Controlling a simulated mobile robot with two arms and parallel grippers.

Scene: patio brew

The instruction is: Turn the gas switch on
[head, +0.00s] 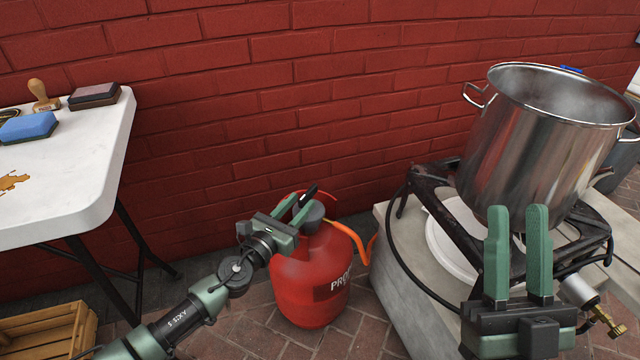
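A red propane gas bottle (306,282) stands on the brick floor against the red wall, with a grey top and an orange hose. My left gripper (297,200) is at the bottle's top, beside the grey valve part. Its fingers look parted, but the near part of the gripper hides the valve and I cannot tell if they touch it. A separate gas switch is hard to make out. My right gripper (518,225) is open and empty, fingers upward, in front of the burner stand (452,232).
A big steel pot (535,150) stands on the burner stand over a grey block (405,290). A brass fitting (603,318) is at lower right. A white table (85,180) with a blue sponge (28,127) is at left, a wooden crate (45,335) below it.

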